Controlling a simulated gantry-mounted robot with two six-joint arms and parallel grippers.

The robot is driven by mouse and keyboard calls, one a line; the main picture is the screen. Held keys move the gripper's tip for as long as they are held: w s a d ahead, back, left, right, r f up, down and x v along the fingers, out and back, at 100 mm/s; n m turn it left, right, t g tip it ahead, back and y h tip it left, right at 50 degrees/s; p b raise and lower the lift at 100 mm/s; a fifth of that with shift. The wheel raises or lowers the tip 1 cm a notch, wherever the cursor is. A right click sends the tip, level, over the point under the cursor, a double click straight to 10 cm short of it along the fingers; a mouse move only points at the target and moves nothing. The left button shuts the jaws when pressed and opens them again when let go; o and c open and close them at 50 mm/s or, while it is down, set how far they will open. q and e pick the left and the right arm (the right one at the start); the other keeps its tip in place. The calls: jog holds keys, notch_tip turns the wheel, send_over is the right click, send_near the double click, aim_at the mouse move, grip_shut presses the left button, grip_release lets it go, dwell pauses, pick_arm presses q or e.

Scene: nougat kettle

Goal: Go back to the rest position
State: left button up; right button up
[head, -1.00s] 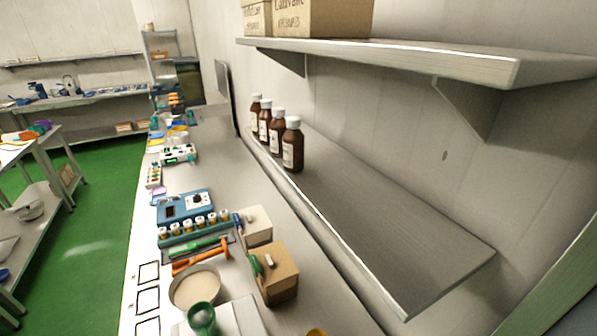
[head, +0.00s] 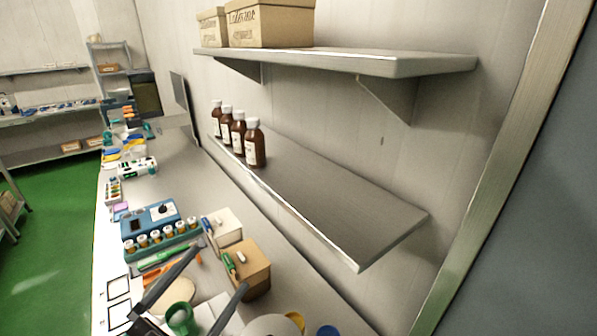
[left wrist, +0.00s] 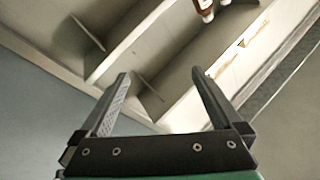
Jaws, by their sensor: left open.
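My left gripper (head: 215,278) is at the bottom of the head view, with its two dark fingers spread apart above the bench near a green cup (head: 181,318). In the left wrist view both fingers (left wrist: 160,82) are wide apart with nothing between them. Beyond them that view shows shelf boards, the wall and part of a brown bottle (left wrist: 205,8). My right gripper is not in view.
Several brown bottles (head: 238,133) stand on the lower shelf (head: 340,205). Boxes (head: 270,24) sit on the upper shelf (head: 400,63). The bench holds a blue device (head: 150,222), a vial rack (head: 160,243) and a cardboard box (head: 247,266). The lower shelf's near end is bare.

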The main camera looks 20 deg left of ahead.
pick_arm(q)
jog(key=s+d+r+t+h, duration=0.1)
jog(key=d+r+t, duration=0.15)
jog(key=r, duration=0.55)
jog(key=s+d+r+t+h, duration=0.1)
jog(key=d+r, duration=0.2)
jog(key=r, duration=0.6)
jog(key=s+d+r+t+h, duration=0.1)
jog(key=d+r+t+h, duration=0.15)
jog(key=r, duration=0.55)
notch_tip(320, 180, up, 23)
jog(key=a+n+y+p, duration=0.3)
jog(key=n+y+p, duration=0.35)
jog(key=p, duration=1.55)
notch_tip(320, 180, down, 33)
jog(key=b, duration=3.2)
jog(key=shift+d+h+b, duration=0.2)
jog(key=shift+h+b, duration=0.1)
jog(key=shift+b, duration=0.1)
